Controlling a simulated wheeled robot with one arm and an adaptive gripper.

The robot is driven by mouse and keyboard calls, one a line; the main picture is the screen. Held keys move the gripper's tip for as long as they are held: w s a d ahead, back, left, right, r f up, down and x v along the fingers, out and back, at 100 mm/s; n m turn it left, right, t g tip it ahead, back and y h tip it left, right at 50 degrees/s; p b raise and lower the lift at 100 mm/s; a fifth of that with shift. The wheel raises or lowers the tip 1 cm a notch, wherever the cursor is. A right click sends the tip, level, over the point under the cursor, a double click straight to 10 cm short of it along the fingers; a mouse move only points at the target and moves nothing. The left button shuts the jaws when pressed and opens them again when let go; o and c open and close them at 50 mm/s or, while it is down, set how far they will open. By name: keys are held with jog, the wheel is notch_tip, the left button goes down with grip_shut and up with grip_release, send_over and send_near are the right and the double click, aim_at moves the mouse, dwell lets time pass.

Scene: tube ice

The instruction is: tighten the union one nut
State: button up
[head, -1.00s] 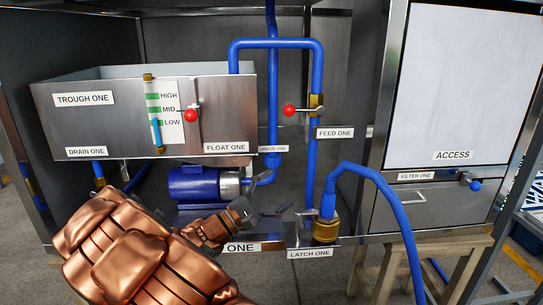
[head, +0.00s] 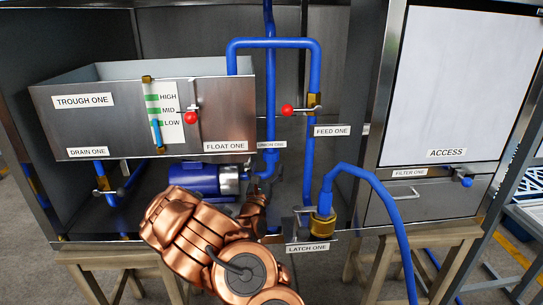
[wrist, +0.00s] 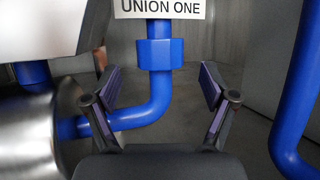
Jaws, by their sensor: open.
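The union one nut is a blue collar (wrist: 160,53) on a vertical blue pipe, just under the UNION ONE label (wrist: 160,8) in the wrist view. Below it the pipe bends left toward the pump. My gripper (wrist: 158,88) is open in the wrist view, with one finger on each side of the pipe's line. The nut appears beyond the fingertips and between them, with no contact visible.
A blue pump (head: 195,180) sits left of the pipe, under the steel trough (head: 100,120). A blue feed pipe (wrist: 298,95) stands to the right of my gripper. A brass latch fitting (head: 322,224) with a hose is at the lower right.

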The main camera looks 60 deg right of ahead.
aim_at(271, 154)
jog(key=shift+x, duration=2.9)
jog(key=shift+s, duration=0.1)
jog(key=c, duration=1.1)
jog(key=shift+r+m+g+h+p, duration=0.3)
jog(key=shift+m+g+h+p, duration=0.2)
jog(key=shift+g, duration=0.6)
jog(key=shift+c, duration=0.2)
jog(key=shift+f+m+g+h+p, duration=0.15)
jog(key=shift+m+g+p, duration=0.25)
jog(key=shift+m+g, duration=0.65)
jog(key=shift+m+g+h+p, duration=0.15)
jog(key=shift+m+g+p, duration=0.25)
jog(key=shift+g, duration=1.25)
jog(key=shift+f+m+g, duration=0.15)
jog(key=shift+m+g, duration=0.2)
jog(key=shift+g, duration=0.45)
jog(key=o, duration=1.1)
jog(key=shift+o, duration=0.2)
